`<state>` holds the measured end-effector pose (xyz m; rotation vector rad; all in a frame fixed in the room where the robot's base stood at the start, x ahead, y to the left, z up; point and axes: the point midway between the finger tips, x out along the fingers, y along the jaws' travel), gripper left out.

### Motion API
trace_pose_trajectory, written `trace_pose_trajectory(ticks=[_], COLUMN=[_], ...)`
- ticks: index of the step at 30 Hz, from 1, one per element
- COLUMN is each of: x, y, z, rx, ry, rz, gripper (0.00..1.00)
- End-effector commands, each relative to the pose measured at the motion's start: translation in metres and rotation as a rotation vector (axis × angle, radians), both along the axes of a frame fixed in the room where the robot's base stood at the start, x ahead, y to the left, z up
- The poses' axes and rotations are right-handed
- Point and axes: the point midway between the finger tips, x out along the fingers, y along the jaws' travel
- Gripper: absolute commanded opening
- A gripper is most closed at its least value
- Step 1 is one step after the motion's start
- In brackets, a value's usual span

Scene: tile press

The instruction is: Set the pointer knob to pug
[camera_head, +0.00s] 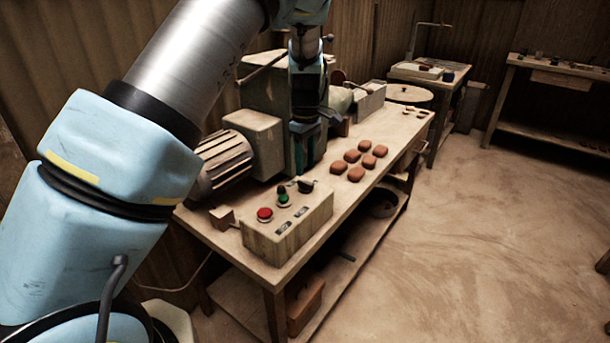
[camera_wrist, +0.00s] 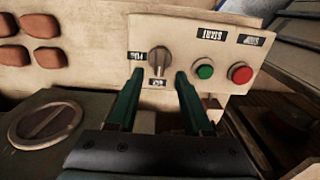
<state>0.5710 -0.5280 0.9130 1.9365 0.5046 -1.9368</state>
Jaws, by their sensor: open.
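The grey pointer knob (camera_wrist: 159,60) sits on the beige control box (camera_wrist: 230,25) in the wrist view. Its grip bar runs roughly up and down the picture, toward the lower label (camera_wrist: 157,83); I cannot tell which end is the pointer. The PUG label (camera_wrist: 137,56) is just left of the knob. My gripper (camera_wrist: 159,74) is open, its two teal fingers on either side below the knob, with nothing between them gripped. I cannot tell whether they touch the box. In the head view the knob (camera_head: 306,185) shows dark on the box top, with my gripper (camera_head: 302,165) behind it.
A green START button (camera_wrist: 205,71) and red STOP button (camera_wrist: 240,73) sit right of the knob. Several brown clay tiles (camera_head: 353,156) lie on the workbench (camera_head: 335,210). A motor (camera_head: 222,160) stands left. Open floor (camera_head: 480,240) lies at right.

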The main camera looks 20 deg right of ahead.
Motion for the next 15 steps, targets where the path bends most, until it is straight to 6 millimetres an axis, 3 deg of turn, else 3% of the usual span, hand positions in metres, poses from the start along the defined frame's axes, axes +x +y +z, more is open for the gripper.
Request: trace_pose_trajectory(ticks=[7, 15], x=[0.000, 0.000], y=[0.000, 0.000], z=[-0.037, -0.050], rx=[0.002, -0.001], ry=[0.001, 0.000], rz=[-0.001, -0.001], gripper=[0.50, 0.50])
